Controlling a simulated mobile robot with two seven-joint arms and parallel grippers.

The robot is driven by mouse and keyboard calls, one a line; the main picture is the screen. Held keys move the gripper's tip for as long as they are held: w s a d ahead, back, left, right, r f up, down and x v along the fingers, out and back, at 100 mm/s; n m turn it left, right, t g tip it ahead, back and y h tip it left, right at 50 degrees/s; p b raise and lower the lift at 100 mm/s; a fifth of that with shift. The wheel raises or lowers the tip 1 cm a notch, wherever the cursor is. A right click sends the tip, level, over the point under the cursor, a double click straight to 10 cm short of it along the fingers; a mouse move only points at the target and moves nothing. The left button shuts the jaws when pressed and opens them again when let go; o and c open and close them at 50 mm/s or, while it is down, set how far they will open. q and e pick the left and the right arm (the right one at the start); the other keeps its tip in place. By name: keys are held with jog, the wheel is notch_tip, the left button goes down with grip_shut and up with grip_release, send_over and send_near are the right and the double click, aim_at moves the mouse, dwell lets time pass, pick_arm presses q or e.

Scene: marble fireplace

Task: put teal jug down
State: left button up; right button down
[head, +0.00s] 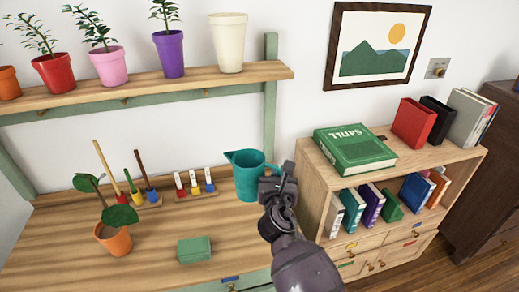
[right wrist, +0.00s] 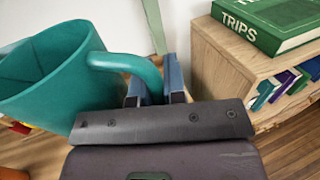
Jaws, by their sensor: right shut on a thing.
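The teal jug (head: 254,176) is upright at the right end of the wooden potting bench (head: 150,240), its spout to the left. I cannot tell whether its base touches the bench top. My right gripper (head: 277,185) is at the jug's right side, shut on its handle. In the right wrist view the jug (right wrist: 60,75) fills the left side, and its handle runs between the fingers of my right gripper (right wrist: 155,85). My left gripper is not in view.
A green box (head: 194,249), a potted plant (head: 114,240) and small tools stand on the bench. A shelf (head: 150,88) with several pots is above. A bookcase (head: 320,172) with a green TRIPS book (head: 354,148) is close right.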

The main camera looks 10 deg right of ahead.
jog(key=shift+a+r, duration=0.1)
jog(key=shift+r, duration=0.3)
jog(key=r, duration=0.1)
jog(key=s+r+y, duration=0.1)
jog(key=r, duration=0.1)
jog(key=shift+s+r+n+t, duration=0.2)
jog(key=shift+r+n+t, duration=0.1)
jog(key=shift+n, duration=0.1)
jog(key=s+d+f+n+y, duration=0.1)
jog(key=s+d+n+y, duration=0.1)
jog(key=s, duration=0.9)
jog(key=shift+d+f+n+y, duration=0.35)
jog(key=shift+d+y, duration=0.25)
jog(key=shift+y, duration=0.5)
